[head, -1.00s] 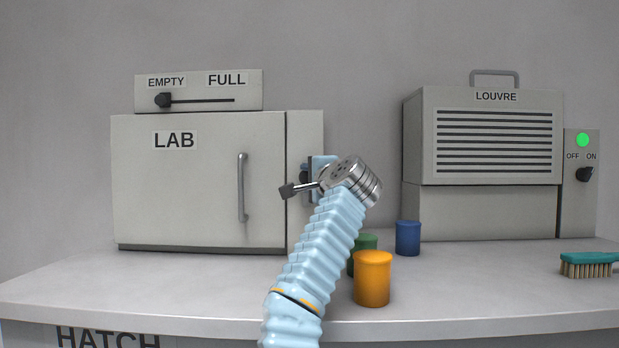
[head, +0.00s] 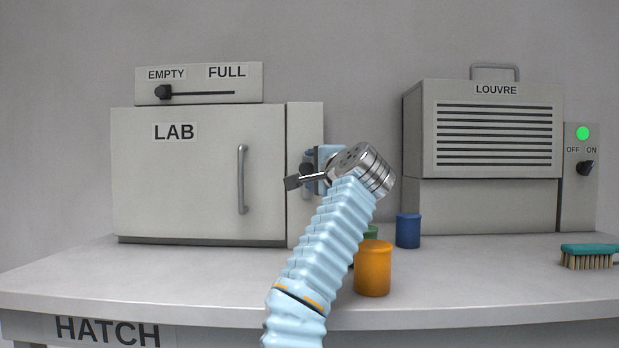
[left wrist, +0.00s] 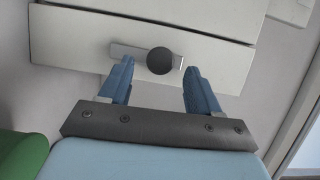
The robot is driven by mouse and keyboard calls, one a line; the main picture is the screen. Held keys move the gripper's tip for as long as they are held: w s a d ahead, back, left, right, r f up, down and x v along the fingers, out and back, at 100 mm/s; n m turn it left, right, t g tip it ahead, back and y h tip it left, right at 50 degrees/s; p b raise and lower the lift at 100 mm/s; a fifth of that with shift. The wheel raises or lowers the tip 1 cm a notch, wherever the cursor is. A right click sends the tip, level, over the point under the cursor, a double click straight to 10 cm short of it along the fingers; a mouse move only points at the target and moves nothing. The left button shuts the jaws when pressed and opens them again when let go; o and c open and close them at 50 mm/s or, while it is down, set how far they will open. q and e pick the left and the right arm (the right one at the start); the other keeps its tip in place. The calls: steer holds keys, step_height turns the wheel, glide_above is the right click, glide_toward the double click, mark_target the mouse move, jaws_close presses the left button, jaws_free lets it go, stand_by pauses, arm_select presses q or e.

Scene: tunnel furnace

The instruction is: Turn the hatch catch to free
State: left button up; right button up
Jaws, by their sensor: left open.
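The HATCH label (head: 107,331) shows on the worktop's front at the lower left; no catch shows beside it in the head view. My left gripper (head: 321,168) is at the right side panel of the LAB cabinet, mostly hidden behind my wrist. In the left wrist view my left gripper (left wrist: 158,75) is open. Its two blue fingers lie on either side of and just short of a round dark knob (left wrist: 160,61) on a pale plate (left wrist: 122,51). The knob looks untouched. I cannot tell whether this knob is the hatch catch. My right gripper is not in view.
The LAB cabinet (head: 200,200) has a door handle (head: 241,180) and an EMPTY/FULL slider (head: 163,92). Orange (head: 373,270), blue (head: 408,232) and green (head: 371,231) canisters stand near my arm. The LOUVRE unit (head: 480,205) and a brush (head: 588,256) are at the right.

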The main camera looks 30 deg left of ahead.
arm_select(q)
steer(key=b+v, duration=0.3)
steer(key=v, duration=0.7)
steer(key=shift+s+d, duration=0.2)
steer(key=shift+d, duration=0.05)
